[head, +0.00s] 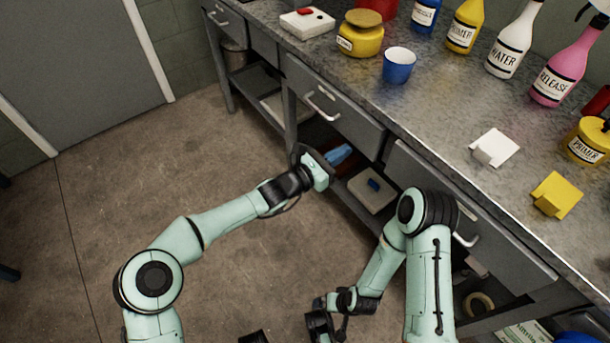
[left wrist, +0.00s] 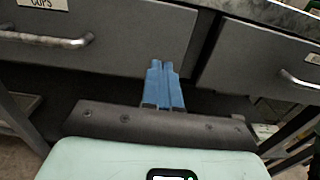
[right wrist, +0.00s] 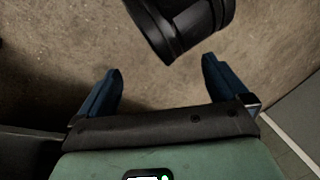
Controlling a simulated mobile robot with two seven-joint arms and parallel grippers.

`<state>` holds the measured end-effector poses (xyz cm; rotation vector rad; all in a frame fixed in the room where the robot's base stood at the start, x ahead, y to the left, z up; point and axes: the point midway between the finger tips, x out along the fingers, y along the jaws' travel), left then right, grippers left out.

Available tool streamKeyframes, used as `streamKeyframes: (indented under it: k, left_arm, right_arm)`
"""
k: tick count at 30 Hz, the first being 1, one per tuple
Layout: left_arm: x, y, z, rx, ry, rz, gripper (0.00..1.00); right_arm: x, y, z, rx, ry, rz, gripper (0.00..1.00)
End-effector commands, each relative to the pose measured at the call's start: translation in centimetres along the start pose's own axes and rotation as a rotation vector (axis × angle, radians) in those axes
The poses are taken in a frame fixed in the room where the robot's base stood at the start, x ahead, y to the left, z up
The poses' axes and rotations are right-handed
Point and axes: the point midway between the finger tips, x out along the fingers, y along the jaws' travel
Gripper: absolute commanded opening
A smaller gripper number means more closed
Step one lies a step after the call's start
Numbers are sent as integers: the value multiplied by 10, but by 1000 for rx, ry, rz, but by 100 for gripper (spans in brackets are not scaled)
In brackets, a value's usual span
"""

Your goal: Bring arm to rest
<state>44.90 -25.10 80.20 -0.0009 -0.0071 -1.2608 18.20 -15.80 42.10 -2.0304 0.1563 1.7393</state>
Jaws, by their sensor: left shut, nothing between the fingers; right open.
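My left gripper (head: 338,154) is in front of the grey workbench, close to the drawer fronts and above the lower shelf. Its blue fingers are together with nothing between them, as the left wrist view (left wrist: 164,80) also shows. My left arm reaches in from the lower left with its elbow bent. My right gripper shows in the right wrist view (right wrist: 160,88) with its two blue fingers wide apart and empty over the floor. In the head view my right arm folds down beside the bench, and its fingers are hard to make out there.
A drawer (left wrist: 85,45) labelled CUPS is closed beside the left gripper. The bench top (head: 430,130) holds a blue cup (head: 398,66), a yellow jar (head: 360,35), several bottles, and white (head: 494,148) and yellow (head: 557,195) pieces. The floor (head: 150,150) to the left is clear.

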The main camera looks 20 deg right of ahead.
Motion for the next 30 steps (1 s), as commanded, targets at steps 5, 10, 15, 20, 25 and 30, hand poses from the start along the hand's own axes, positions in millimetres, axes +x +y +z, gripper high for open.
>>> streamKeyframes:
  k: [5,10,15,20,25,30]
  left_arm:
    - [-46,2,1,-1,4,5,0]
    - [-73,2,1,0,2,4,0]
    - [-85,1,0,-1,2,2,0]
    - [-87,1,-1,-1,2,2,0]
    - [-90,-2,-11,12,29,-6,0]
    - [-115,-22,-81,112,229,-79,0]
  right_arm:
    - [-10,-3,10,-2,-30,-2,100]
    - [-15,-5,18,-4,-55,-3,100]
    - [-17,-6,22,-5,-66,-4,100]
    - [-17,-6,22,-5,-68,-4,100]
    - [-17,-6,22,-5,-67,-4,100]
    - [-17,-5,22,-5,-67,-3,100]
